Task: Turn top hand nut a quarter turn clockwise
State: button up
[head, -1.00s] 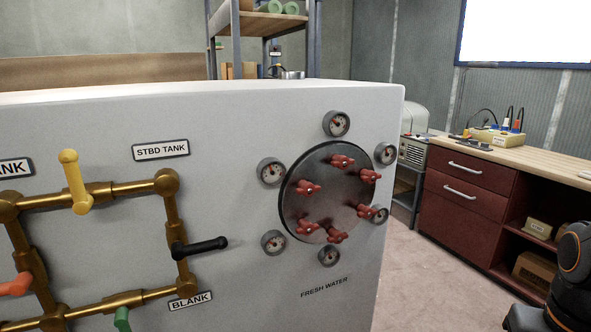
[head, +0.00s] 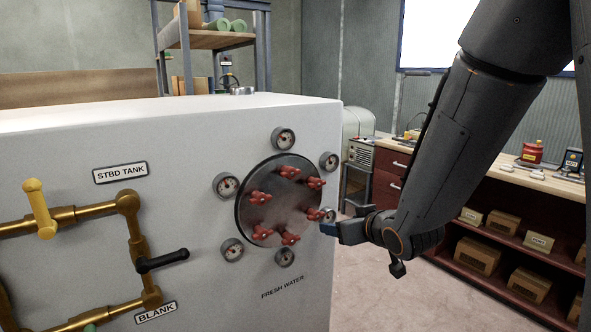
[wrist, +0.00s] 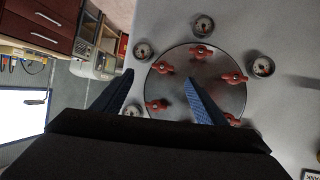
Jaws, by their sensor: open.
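The round dark cover plate (head: 277,205) on the white tank front carries a ring of red hand nuts. The top hand nut (head: 289,172) sits near the plate's upper edge in the head view. My gripper (head: 336,231) is in front of the plate's lower right side, lower and to the right of that nut, and holds nothing. The wrist view looks at the plate (wrist: 205,66) roughly upside down. There my gripper (wrist: 160,78) shows two blue fingers spread apart in front of the plate. The top nut seems hidden behind the right finger or gripper body there.
Several gauges ring the plate, such as the top gauge (head: 283,138) and left gauge (head: 227,185). Brass pipes with a black lever (head: 162,261) are to the left. A workbench (head: 500,172) with shelved boxes stands at right. Pale floor (head: 375,295) lies between.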

aim_at(293, 173)
jog(key=a+r+n+t+y+p, duration=0.1)
jog(key=a+r+n+t+y, duration=0.2)
jog(key=a+r+y, duration=0.55)
jog(key=w+a, duration=0.1)
jog(key=w, duration=0.1)
jog(key=w+a+r+h+p, duration=0.1)
jog(key=w, duration=0.1)
jog(key=w+a+r+h+p, duration=0.1)
jog(key=w, duration=0.2)
jog(key=shift+a, duration=0.15)
jog(key=shift+f, duration=0.1)
jog(key=c, duration=1.1)
jog(key=shift+o, duration=0.2)
jog(key=shift+m, duration=0.5)
